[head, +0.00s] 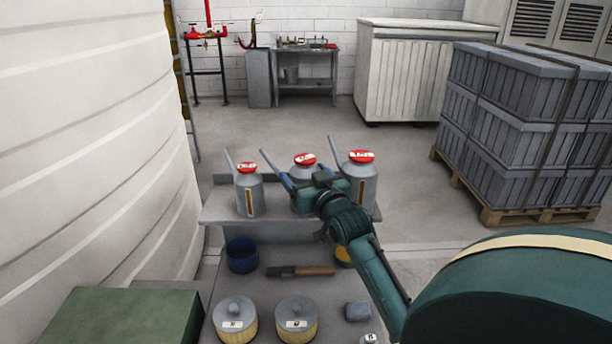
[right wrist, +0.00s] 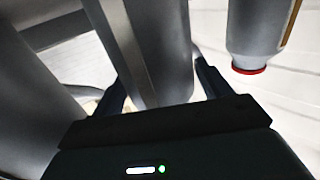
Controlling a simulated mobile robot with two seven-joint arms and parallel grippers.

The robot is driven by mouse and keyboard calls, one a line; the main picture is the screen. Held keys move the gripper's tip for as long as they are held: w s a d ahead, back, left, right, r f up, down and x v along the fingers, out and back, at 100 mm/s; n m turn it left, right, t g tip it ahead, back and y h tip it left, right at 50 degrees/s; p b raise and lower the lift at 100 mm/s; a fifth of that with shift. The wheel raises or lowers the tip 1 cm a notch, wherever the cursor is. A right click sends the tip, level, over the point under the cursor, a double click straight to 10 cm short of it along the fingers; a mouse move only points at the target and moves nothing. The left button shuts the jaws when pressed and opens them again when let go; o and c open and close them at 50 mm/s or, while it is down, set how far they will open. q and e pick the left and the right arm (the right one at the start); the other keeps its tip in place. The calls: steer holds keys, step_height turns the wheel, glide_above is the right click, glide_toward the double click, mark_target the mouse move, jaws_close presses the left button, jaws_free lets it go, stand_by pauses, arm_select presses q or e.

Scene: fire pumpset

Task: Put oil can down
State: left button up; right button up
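Three grey oil cans with red caps and long spouts are in a row at the grey shelf in the head view: the left can (head: 249,196), the middle can (head: 303,203) and the right can (head: 366,186). My right gripper (head: 307,182) is at the middle can. In the right wrist view its fingers (right wrist: 160,88) lie against both sides of that can's grey body (right wrist: 158,45). The middle can looks upright, on or just above the shelf; its base contact is unclear. The left can shows upside down in the wrist view (right wrist: 257,30). My left gripper is out of view.
The shelf (head: 222,212) has neighbouring cans close on both sides. Below it are a blue cup (head: 241,256), a wood-handled brush (head: 303,271), and two round filters (head: 235,320). A green box (head: 125,318) is front left. A large white tank (head: 85,140) stands left, pallet crates (head: 520,135) right.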

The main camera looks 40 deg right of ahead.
steer(key=shift+o, duration=0.9)
steer(key=shift+s+r, duration=0.1)
steer(key=b+v, duration=0.1)
steer(key=v, duration=1)
steer(key=shift+s+a, duration=0.15)
steer(key=shift+s, duration=0.25)
